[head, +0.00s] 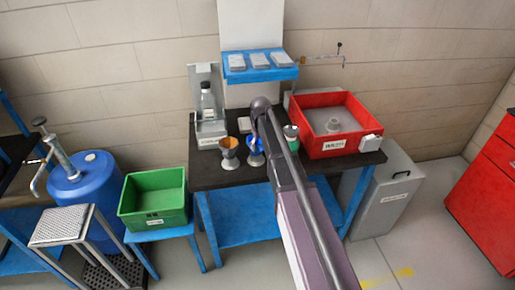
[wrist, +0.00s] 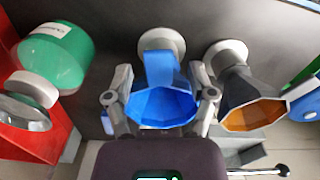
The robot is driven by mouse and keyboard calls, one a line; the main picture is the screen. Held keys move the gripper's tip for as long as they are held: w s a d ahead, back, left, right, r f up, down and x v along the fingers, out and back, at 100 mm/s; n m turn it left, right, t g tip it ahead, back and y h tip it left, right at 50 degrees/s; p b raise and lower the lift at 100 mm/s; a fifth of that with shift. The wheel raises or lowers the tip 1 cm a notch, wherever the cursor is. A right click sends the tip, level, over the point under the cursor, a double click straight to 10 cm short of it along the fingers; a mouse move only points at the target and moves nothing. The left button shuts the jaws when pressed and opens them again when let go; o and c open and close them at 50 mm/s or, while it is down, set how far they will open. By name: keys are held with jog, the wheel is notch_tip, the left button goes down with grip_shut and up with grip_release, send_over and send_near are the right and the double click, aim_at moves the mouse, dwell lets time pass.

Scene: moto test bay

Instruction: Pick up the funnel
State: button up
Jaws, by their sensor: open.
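A blue funnel-like piece (wrist: 162,104) with a wide faceted mouth stands between the fingers of my gripper (wrist: 160,76) in the wrist view. A grey round base (wrist: 161,42) shows beyond it. My fingers are open, one on each side; I cannot tell whether they touch it. In the head view the blue piece (head: 256,159) is on the dark bench, partly hidden by my arm. A similar grey piece with an orange inside (wrist: 251,112) stands to its right in the wrist view, and left of it in the head view (head: 229,153).
A green and grey container (wrist: 58,55) stands on the other side of the blue piece. A blue shelf (head: 262,75) overhangs the bench's back.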

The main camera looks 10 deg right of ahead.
grip_shut()
dwell(0.3)
jog(key=shift+r, duration=0.15)
notch_tip(320, 180, up, 4)
jog(key=p, duration=0.4)
jog(key=shift+f, duration=0.2)
jog(key=s+d+r+p, duration=0.1)
jog(key=s+d, duration=0.1)
jog(key=s, duration=1.4)
jog(key=shift+d, duration=0.15)
jog(key=shift+r, duration=0.2)
jog(key=shift+r+p, duration=2.4)
jog(key=shift+p, duration=0.15)
